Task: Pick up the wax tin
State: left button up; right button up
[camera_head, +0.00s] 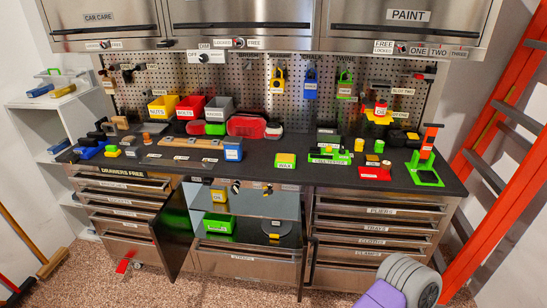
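The wax tin (285,161) is a small, low block with a yellow top and a green lower part, marked WAX. It sits on the dark worktop (262,177), near the front edge and around the middle. Its top and front are uncovered. Neither of my grippers shows in the head view. A grey and purple part at the bottom right seems to be my own arm, with no fingers visible.
Below, a cabinet door (173,235) stands open. An orange ladder (500,150) leans at the right. Worktop around the tin is clear.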

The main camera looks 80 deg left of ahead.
aim_at(281, 160)
jog(key=u, duration=1.05)
jog(key=i, duration=1)
jog(key=u, duration=0.9)
